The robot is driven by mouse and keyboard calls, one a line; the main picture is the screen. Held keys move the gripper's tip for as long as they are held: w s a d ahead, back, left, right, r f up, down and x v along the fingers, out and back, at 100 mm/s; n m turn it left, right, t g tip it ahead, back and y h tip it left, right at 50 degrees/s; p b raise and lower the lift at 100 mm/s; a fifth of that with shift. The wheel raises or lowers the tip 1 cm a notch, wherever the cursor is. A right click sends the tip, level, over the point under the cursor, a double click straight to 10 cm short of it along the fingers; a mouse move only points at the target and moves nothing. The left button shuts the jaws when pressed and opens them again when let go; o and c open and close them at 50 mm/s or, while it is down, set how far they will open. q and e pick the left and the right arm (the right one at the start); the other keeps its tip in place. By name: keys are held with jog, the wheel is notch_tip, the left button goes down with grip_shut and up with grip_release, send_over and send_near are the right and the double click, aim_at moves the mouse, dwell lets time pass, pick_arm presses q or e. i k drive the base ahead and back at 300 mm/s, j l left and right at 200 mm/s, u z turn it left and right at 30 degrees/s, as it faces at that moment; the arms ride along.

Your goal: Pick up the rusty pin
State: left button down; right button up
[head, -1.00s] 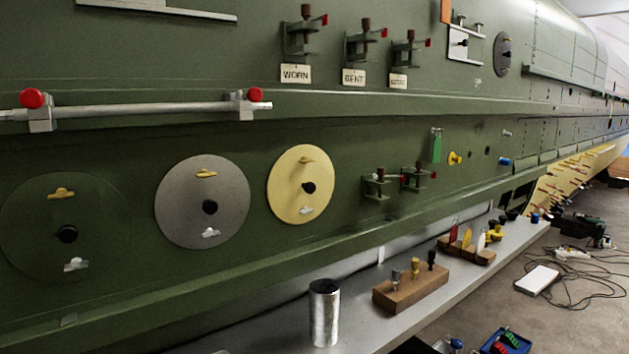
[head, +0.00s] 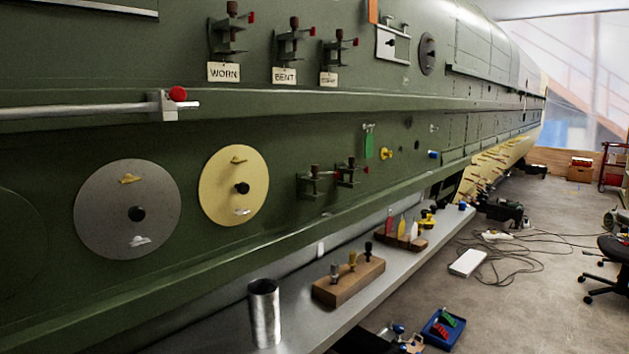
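A wooden block (head: 348,285) on the grey ledge holds three upright pins: a greyish one (head: 334,271), a yellow-gold one (head: 352,261) and a dark one (head: 368,251). None of them shows clear rust at this size, so I cannot tell which thing is the rusty pin. A second wooden block (head: 402,242) farther along the ledge holds red, yellow and white tags. Neither of my grippers shows in the head view.
A metal cylinder (head: 264,313) stands on the ledge (head: 305,328) at the near end. The green fuselage wall carries discs, clamps and a rail (head: 80,111). A blue tray (head: 443,328), a white box (head: 467,263) and cables lie to the right.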

aim_at(314, 168)
jog(key=j+z, duration=0.65)
jog(key=k+l, duration=0.05)
jog(key=l, duration=0.05)
